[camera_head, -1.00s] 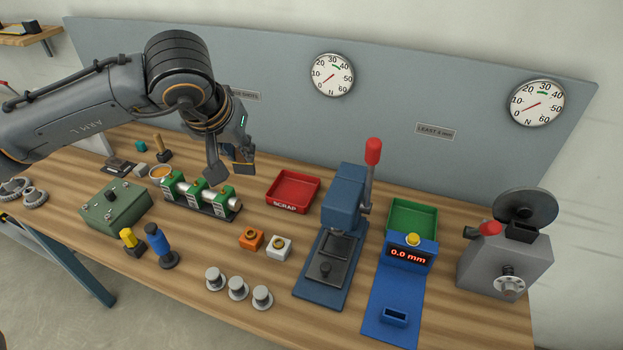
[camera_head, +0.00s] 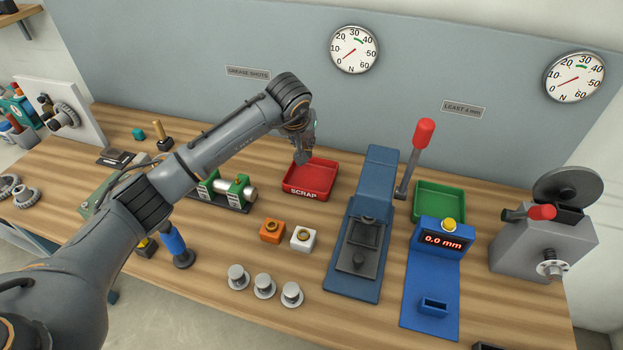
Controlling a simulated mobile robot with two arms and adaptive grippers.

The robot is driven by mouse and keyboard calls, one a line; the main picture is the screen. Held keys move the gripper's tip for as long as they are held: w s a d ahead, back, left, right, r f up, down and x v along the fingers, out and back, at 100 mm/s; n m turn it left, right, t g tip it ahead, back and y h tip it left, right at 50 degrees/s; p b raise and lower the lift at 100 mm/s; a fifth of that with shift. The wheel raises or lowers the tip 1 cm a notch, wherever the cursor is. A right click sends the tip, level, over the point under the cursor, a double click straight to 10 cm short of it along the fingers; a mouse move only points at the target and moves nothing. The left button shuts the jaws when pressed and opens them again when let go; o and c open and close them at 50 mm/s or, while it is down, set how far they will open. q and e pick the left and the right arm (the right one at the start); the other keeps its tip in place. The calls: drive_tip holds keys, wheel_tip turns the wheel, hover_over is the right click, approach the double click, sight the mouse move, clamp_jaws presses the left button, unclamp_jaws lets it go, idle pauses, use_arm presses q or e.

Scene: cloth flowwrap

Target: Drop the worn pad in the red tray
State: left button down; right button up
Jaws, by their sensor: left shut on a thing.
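The red tray (camera_head: 323,194), marked SCRAP, sits near the back of the bench, and the visible part of its floor looks empty. My left gripper (camera_head: 303,158) is over the tray's back left part, pointing down. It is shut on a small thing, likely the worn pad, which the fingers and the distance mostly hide. I cannot tell the exact height of the fingertips above the tray floor. My right gripper is not in view.
A blue press (camera_head: 367,215) with a red-knobbed lever stands right of the tray. A green tray (camera_head: 440,203) and a blue gauge (camera_head: 432,275) reading 0.0 mm are further right. A green-clamped fixture (camera_head: 236,193) is left of the tray, partly behind my arm. Orange (camera_head: 272,231) and white (camera_head: 303,238) blocks sit in front.

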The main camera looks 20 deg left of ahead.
use_arm(q)
wheel_tip(320, 180, down, 3)
drive_tip(key=shift+f+b, duration=0.1)
drive_tip(key=shift+b, duration=0.45)
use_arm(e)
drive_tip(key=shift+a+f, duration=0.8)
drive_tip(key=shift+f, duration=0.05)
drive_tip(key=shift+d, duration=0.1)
use_arm(q)
drive_tip(key=c, duration=1.1)
unclamp_jaws()
drive_tip(key=shift+c, duration=0.2)
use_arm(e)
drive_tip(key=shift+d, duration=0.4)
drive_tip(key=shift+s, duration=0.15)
use_arm(q)
drive_tip(key=v, duration=1.2)
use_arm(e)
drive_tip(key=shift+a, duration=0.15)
